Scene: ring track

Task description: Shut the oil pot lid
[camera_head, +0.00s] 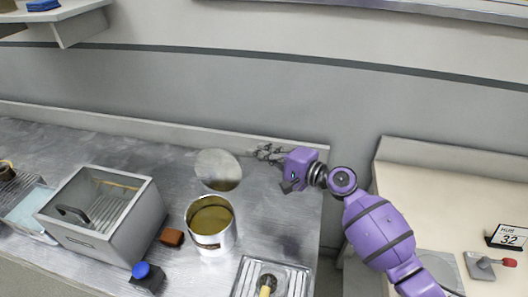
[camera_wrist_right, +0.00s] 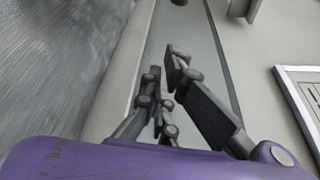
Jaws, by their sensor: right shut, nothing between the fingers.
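The oil pot (camera_head: 212,243) is a shiny metal can on the steel counter, with yellowish oil visible through its open top. Its round metal lid (camera_head: 217,164) stands raised at the pot's back edge, tilted well up from the rim. How it joins the pot is not clear. My right gripper (camera_head: 264,152) is to the right of the lid, apart from it, with its dark fingers pointing left. In the right wrist view, its fingers (camera_wrist_right: 170,68) are shut and empty; neither pot nor lid shows there. My left gripper is not in view.
A grey box (camera_head: 128,232) with a black handle stands left of the pot. A ribbed tray (camera_head: 293,281) is in front right. The wall ledge (camera_head: 160,128) runs behind.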

